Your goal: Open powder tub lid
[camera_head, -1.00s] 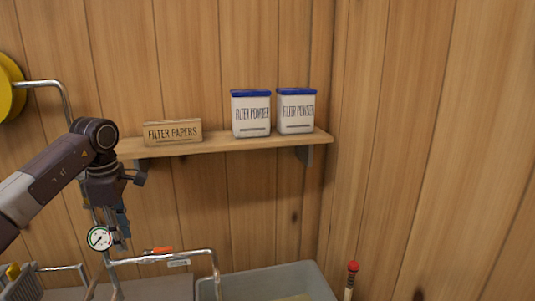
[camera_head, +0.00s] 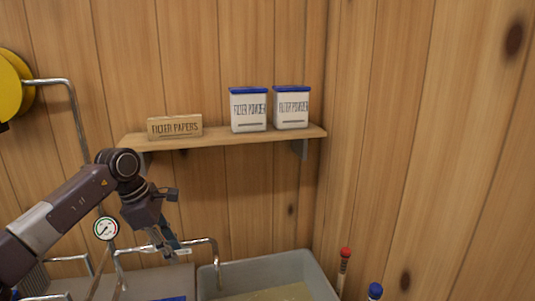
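Two white filter powder tubs with blue lids stand upright on a wooden shelf: the left tub (camera_head: 248,112) and the right tub (camera_head: 291,109). Both lids look closed. My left arm comes in from the left, and my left gripper (camera_head: 172,246) points down, below the shelf and to the left of the tubs, well apart from them. Its fingers are small and partly merge with the pipe behind, so I cannot tell whether they are open. My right gripper is out of view.
A filter papers box (camera_head: 174,126) sits on the left part of the shelf (camera_head: 225,139). Below are a bent metal pipe (camera_head: 205,241), a pressure gauge (camera_head: 106,228) and a grey basin (camera_head: 318,276). Red-topped (camera_head: 345,253) and blue-topped (camera_head: 375,290) items stand at lower right.

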